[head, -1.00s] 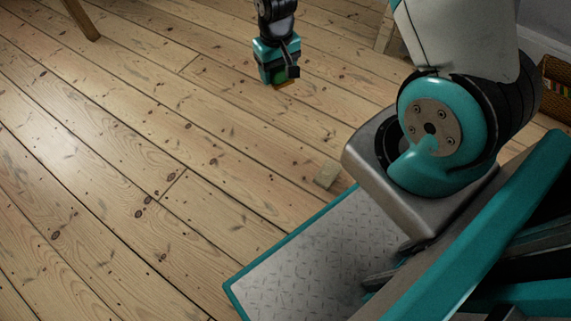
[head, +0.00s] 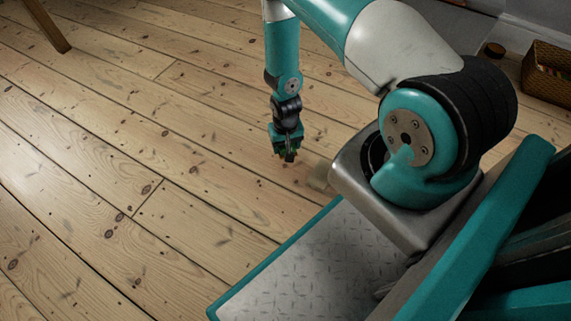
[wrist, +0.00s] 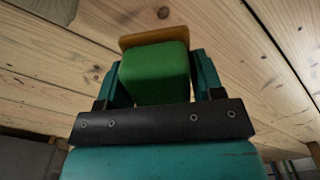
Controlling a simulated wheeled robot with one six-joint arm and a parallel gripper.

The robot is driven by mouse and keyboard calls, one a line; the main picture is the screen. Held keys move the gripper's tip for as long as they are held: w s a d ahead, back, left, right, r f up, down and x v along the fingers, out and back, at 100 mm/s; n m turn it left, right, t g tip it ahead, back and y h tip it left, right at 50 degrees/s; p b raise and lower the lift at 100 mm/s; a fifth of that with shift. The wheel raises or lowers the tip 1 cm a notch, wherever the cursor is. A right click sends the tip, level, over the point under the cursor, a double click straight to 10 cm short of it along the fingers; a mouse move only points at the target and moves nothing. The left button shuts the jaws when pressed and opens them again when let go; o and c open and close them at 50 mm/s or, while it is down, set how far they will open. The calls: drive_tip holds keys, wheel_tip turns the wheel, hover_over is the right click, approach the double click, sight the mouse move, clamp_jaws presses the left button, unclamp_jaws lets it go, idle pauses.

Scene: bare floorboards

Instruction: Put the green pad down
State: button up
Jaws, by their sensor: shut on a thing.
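The green pad (wrist: 155,73) is a green block with an orange-brown layer along its far end. It sits between the two teal fingers of my gripper (wrist: 158,80) in the wrist view, which is shut on it. In the head view my gripper (head: 288,154) points down, low over the floorboards. The pad is mostly hidden there by the fingers. I cannot tell whether the pad touches the floor.
A small wooden block (head: 319,176) lies on the floor just right of my gripper. A wicker basket (head: 548,75) and a small brown round thing (head: 493,49) stand at the upper right. A wooden leg (head: 47,25) is at the upper left. The floorboards at left are clear.

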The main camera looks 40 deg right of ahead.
wheel_tip(320, 180, down, 8)
drive_tip(key=b, duration=0.3)
drive_tip(key=shift+r+b, duration=0.1)
drive_tip(key=shift+b, duration=0.25)
drive_tip(key=o, duration=0.9)
drive_tip(key=shift+c, duration=0.2)
